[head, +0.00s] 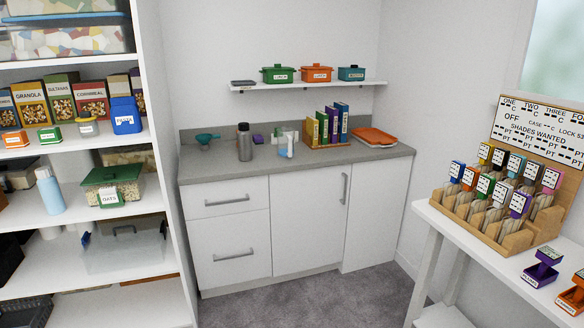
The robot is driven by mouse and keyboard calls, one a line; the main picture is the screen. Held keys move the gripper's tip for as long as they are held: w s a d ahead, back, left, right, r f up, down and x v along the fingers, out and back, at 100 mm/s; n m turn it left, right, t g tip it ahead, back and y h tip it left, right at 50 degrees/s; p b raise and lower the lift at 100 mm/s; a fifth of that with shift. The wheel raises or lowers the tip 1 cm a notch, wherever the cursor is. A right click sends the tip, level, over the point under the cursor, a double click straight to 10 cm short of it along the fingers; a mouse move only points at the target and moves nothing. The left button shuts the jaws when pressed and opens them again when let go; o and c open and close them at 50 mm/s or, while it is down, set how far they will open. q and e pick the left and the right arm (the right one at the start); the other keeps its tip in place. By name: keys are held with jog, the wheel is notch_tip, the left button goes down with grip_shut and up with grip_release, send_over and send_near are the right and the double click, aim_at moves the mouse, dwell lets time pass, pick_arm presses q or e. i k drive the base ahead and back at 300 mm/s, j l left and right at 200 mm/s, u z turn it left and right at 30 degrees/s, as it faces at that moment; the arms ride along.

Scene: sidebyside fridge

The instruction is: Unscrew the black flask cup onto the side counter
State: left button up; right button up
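A grey flask (245,148) stands upright on the grey counter (205,165) against the back wall, left of its middle. Its black cup (243,126) sits on top of the flask. Neither of my grippers is in view.
On the counter are a teal funnel (207,138), a small purple item (258,139), a white and blue item (287,145), books (322,128) and an orange container (374,137). Shelves (150,100) stand left. A white table (450,232) with a wooden rack (500,220) stands right. Carpet between is clear.

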aim_at(243, 137)
jog(key=i+l, duration=0.1)
jog(key=i, duration=2.05)
jog(key=j+u, duration=0.05)
jog(key=j, duration=0.05)
